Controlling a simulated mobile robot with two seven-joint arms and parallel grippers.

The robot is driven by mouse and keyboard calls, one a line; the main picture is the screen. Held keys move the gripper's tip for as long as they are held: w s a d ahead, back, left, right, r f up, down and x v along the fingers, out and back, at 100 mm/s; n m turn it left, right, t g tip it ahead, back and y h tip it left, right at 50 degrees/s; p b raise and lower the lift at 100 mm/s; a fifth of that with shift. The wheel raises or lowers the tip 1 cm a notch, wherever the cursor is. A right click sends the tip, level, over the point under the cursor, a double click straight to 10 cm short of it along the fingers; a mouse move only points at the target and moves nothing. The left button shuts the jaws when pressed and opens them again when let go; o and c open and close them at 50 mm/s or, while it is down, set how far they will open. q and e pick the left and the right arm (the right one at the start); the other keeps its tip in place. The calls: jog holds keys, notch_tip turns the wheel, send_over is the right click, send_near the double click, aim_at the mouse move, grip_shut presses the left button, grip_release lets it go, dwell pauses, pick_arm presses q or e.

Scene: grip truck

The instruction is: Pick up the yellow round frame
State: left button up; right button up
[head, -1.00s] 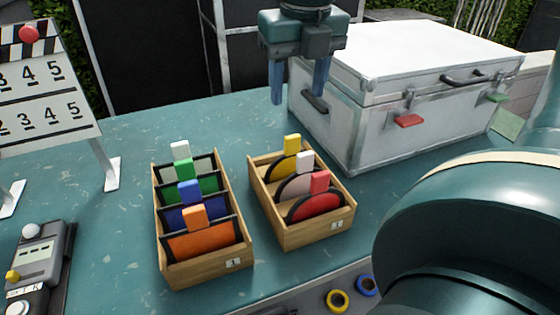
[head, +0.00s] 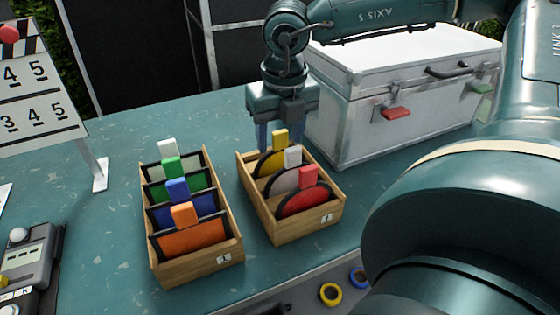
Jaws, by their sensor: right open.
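The yellow round frame (head: 267,164) stands upright in the rear slot of the right wooden box (head: 289,233). Its yellow tab (head: 280,140) sticks up above it. A round frame with a white tab (head: 292,157) and a red round frame (head: 303,203) stand in front of it. My right gripper (head: 281,132) points down at the back of this box, with its blue fingers around or just behind the yellow tab. It is open; I cannot tell the exact gap to the tab. The lower finger parts are partly hidden by the tab. My left gripper is not in view.
A left wooden box (head: 200,270) holds several rectangular frames with coloured tabs. A silver case (head: 345,132) stands right behind the right box, near my gripper. A number board (head: 40,95) stands at the left. A grey device (head: 25,258) is at the front left.

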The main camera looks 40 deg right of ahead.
jog(key=shift+c, duration=0.4)
grip_shut()
jog(key=shift+r, duration=0.2)
